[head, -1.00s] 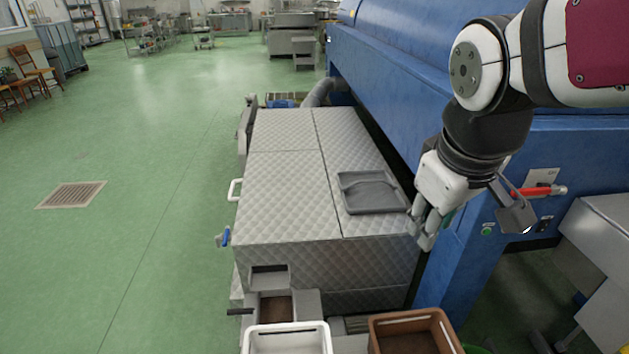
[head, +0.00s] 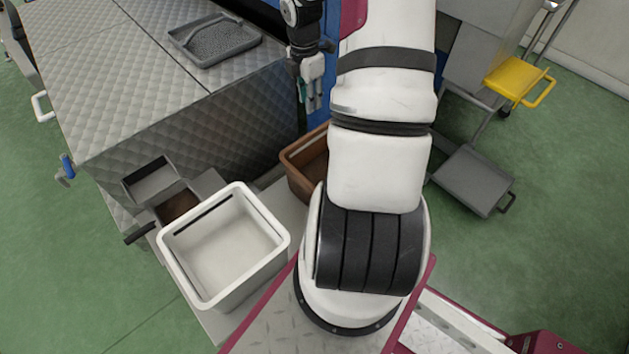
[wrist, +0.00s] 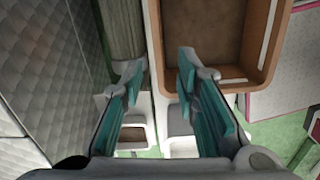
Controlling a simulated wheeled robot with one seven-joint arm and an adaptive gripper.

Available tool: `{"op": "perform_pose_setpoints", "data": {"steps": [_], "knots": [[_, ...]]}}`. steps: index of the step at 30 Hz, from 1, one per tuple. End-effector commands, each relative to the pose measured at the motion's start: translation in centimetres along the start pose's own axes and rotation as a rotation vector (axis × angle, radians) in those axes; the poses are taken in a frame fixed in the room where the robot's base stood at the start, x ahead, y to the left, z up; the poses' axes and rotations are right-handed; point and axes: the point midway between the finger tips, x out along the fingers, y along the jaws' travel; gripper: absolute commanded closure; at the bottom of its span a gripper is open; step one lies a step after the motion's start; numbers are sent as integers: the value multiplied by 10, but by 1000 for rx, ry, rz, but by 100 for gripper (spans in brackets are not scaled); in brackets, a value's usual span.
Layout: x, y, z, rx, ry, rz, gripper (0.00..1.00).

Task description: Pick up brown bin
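The brown bin (head: 303,160) stands on a pale grey surface, to the right of the white bin, in the head view. My arm hides much of it there. My gripper (head: 311,98) points down beside the quilted metal machine, behind the bin in the head view. In the wrist view my gripper (wrist: 160,80) has its two teal-padded fingers apart with nothing held between them.
An empty white bin (head: 222,250) stands to the left of the brown bin. The quilted metal machine (head: 150,85) bears a grey tray (head: 214,38). A grey platform cart (head: 472,180) and a yellow tray (head: 519,79) are at the right. Green floor is free at the lower left.

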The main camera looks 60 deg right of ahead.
Motion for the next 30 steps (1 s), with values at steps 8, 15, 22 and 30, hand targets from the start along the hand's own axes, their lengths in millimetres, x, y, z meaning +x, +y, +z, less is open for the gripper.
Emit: {"op": "perform_pose_setpoints", "data": {"steps": [8, 15, 22, 30], "knots": [[62, -2, 20, -92, 48, 1, 71], [103, -2, 17, -95, 51, -2, 71], [137, -2, 16, -94, 49, 0, 71], [150, -2, 15, -93, 49, 0, 71]]}}
